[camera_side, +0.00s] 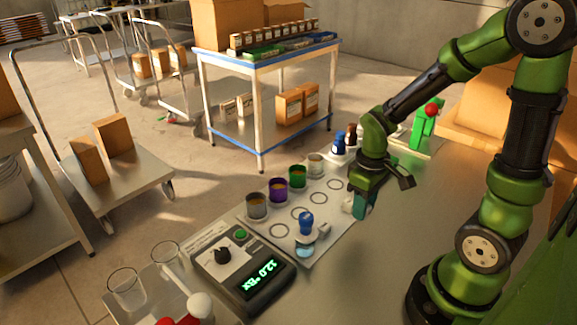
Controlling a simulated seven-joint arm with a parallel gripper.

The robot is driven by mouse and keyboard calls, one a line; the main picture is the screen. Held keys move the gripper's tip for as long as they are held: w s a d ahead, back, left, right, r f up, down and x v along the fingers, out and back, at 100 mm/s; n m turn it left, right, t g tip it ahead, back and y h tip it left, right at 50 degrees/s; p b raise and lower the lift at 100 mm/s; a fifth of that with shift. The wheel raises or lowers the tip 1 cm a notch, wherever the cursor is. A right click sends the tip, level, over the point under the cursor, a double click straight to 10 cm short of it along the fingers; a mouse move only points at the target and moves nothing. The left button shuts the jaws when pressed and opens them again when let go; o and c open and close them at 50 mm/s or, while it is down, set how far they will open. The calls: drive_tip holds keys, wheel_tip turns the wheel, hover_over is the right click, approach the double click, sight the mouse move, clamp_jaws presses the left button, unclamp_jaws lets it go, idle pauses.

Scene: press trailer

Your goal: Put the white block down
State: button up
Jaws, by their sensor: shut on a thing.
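My gripper (358,203) points down at the right edge of the white sheet with printed circles. Its jaws are shut on a small pale block, the white block (347,205), which shows at the left side of the green fingers. The fingers hide part of the block. It is close above the sheet's edge or the bench; I cannot tell whether it touches.
The sheet (318,215) bears several cups along its back edge and a blue-knobbed piece (306,222) in front. A meter with a green display (258,277) stands front left, beside clear beakers (125,287). Bottles (345,139) stand behind my gripper. Bare bench (360,275) lies in front.

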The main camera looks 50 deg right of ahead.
drive_tip(key=shift+f, duration=0.35)
hover_over(319, 198)
drive_tip(key=shift+f, duration=0.7)
drive_tip(key=shift+w+f, duration=0.1)
drive_tip(key=shift+f, duration=1.65)
drive_tip(key=shift+f, duration=0.15)
drive_tip(key=o, duration=1)
